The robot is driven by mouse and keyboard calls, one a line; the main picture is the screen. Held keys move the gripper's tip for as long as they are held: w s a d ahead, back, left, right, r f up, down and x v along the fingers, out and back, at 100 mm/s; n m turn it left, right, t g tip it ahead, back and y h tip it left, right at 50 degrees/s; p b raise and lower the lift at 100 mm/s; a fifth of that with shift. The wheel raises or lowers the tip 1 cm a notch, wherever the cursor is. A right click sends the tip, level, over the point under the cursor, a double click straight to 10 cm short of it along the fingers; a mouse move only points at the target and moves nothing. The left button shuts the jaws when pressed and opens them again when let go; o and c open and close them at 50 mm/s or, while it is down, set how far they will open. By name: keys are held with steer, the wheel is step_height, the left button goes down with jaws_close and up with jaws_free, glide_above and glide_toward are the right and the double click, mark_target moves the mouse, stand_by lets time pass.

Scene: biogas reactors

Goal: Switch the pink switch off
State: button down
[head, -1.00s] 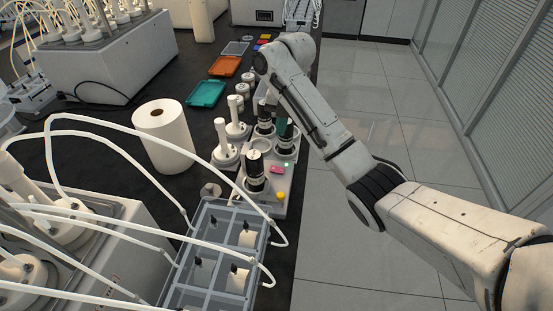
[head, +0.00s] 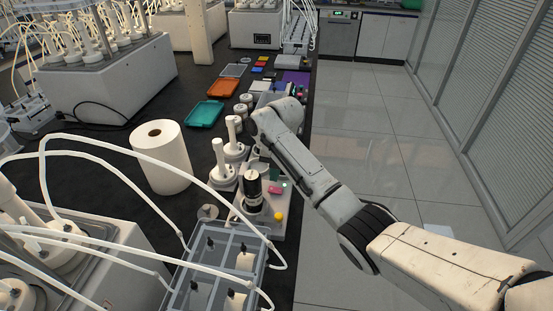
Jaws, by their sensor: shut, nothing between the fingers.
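The pink switch (head: 275,189) is a small pink block on top of the pale grey device (head: 272,228) at the bench's right edge. I cannot tell the switch's position at this size. My arm comes in from the right, and its wrist end is above and behind the switch, over the back of the device. My gripper's fingers are hidden behind the arm, so I cannot see them or any contact.
A black bottle (head: 253,190) stands on the device left of the switch. White stands (head: 222,172), a paper roll (head: 161,156) and a grey compartment tray (head: 218,258) with hoses crowd the left and front. The floor on the right is clear.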

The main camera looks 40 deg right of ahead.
mark_target(273, 187)
steer(key=shift+w+a+f, duration=0.1)
steer(key=shift+f, duration=0.75)
steer(key=shift+w+a+f, duration=0.1)
steer(key=shift+f, duration=0.7)
steer(key=shift+f, duration=0.2)
steer(key=shift+s, duration=0.1)
steer(key=shift+s+d+r+p, duration=0.1)
steer(key=shift+s+d+p, duration=0.45)
steer(key=shift+p, duration=0.15)
steer(key=shift+r, duration=0.1)
